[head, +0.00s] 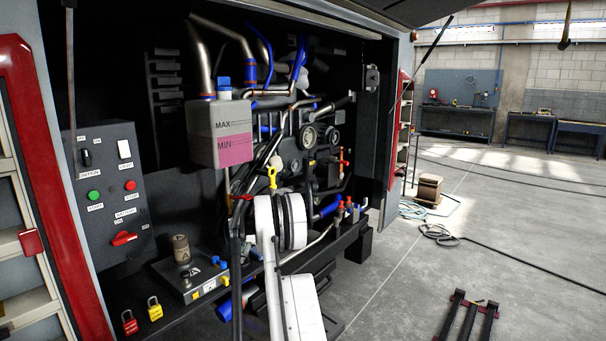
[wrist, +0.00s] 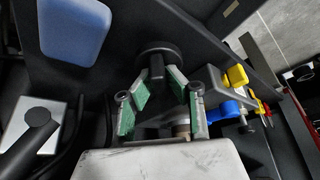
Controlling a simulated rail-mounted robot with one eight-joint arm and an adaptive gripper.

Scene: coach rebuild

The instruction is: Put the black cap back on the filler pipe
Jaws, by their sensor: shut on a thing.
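In the wrist view my gripper (wrist: 160,82) has its green-padded fingers around the raised bar of a round black cap (wrist: 157,49). The cap's disc lies beyond the fingertips, its bar between them. In the head view my white arm links reach into the engine bay and hide the gripper and the cap. I cannot clearly pick out the filler pipe in either view, nor whether the cap touches it.
A blue block (wrist: 75,30) and a black cylinder (wrist: 36,130) lie left of the gripper; blue and yellow fittings (wrist: 228,112) are close on its right. A header tank (head: 220,133) and control panel (head: 108,190) flank the bay. Open floor lies right.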

